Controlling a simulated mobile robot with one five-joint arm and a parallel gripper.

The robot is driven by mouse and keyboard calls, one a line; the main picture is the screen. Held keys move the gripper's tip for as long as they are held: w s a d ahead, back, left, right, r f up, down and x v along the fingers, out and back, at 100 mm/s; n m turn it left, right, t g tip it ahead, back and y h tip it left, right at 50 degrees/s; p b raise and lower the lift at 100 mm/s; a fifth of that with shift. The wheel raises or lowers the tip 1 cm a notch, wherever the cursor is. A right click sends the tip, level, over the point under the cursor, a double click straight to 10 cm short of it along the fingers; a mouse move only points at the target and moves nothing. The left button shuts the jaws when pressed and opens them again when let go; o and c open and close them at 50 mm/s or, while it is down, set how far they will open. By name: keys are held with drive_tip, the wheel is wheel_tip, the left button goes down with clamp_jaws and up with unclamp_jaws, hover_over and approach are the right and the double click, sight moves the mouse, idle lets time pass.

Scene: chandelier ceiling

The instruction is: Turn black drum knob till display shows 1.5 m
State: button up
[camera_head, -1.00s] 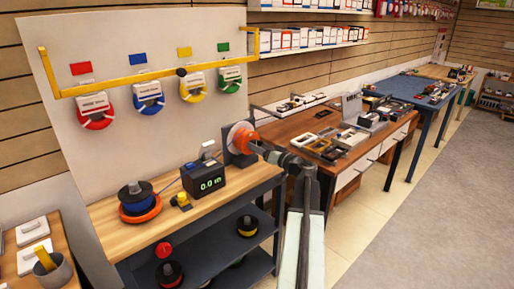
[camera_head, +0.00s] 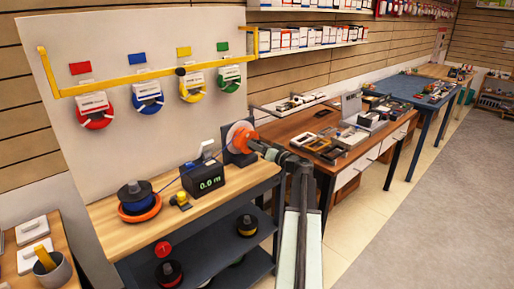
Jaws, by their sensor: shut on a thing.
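The orange drum (camera_head: 238,131) is mounted on a dark upright block at the right end of the wooden workbench (camera_head: 112,228). My gripper (camera_head: 252,146) reaches to the drum's front face from the right and is shut on the black drum knob, which is mostly hidden by the fingers. The black display box (camera_head: 203,191) stands left of the drum and reads 0.0 m in green digits. A blue cable runs from the spool (camera_head: 136,191) on the bench towards the display box.
A small yellow and black piece (camera_head: 181,201) lies before the display. More spools sit on the dark lower shelf (camera_head: 205,252). A brown table (camera_head: 290,141) with trays stands right of my arm. Grey floor (camera_head: 440,200) at the right is clear.

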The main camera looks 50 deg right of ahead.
drive_tip(key=m, duration=1.7)
drive_tip(key=m+b, duration=0.1)
drive_tip(key=m, duration=0.7)
drive_tip(key=shift+w+f, duration=0.1)
drive_tip(key=shift+f, duration=0.3)
drive_tip(key=shift+m, duration=0.3)
drive_tip(key=o, duration=1.4)
drive_tip(key=shift+c, duration=0.2)
drive_tip(key=s, duration=0.7)
drive_tip(key=shift+s+a, duration=0.25)
drive_tip(key=shift+s, duration=0.15)
